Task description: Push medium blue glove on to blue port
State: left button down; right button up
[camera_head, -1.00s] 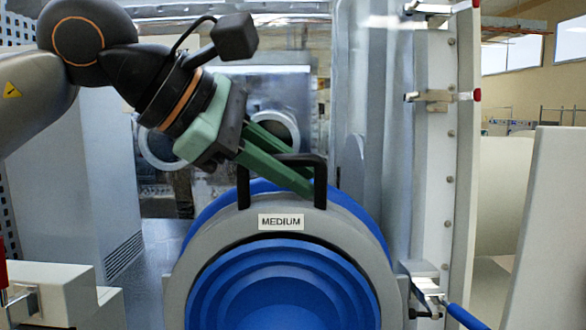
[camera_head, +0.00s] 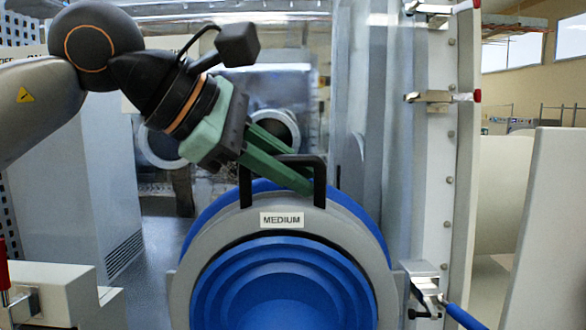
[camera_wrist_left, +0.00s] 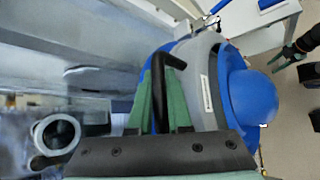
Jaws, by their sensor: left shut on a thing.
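The medium blue glove (camera_head: 285,290) has stepped blue rings inside a grey ring (camera_head: 345,232) with a "MEDIUM" label (camera_head: 282,219). A black handle (camera_head: 319,180) stands on top of the grey ring. My left gripper (camera_head: 298,180) is shut on this handle from above left; the left wrist view shows its green fingers (camera_wrist_left: 162,90) on either side of the handle. A blue rim behind the grey ring, apparently the blue port (camera_head: 207,218), shows at upper left. I cannot tell whether the two are fully seated. A green-tipped gripper, apparently my right (camera_wrist_left: 277,61), shows at the wrist view's right edge.
A clear panel and a white post with metal latches (camera_head: 435,97) stand to the right. A blue-handled clamp (camera_head: 465,317) sits at lower right. White blocks (camera_head: 65,290) stand at lower left. Round ports (camera_head: 160,148) show behind.

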pick_arm(q)
jog(key=shift+w+f+p, duration=0.15)
jog(key=shift+w+p, duration=0.4)
jog(key=shift+w, duration=0.6)
dwell(0.9)
jog(key=c, duration=0.9)
grip_release()
jog(key=shift+w, duration=0.1)
jog(key=shift+o, duration=0.7)
jog(key=shift+f, duration=0.1)
jog(key=shift+f, duration=0.1)
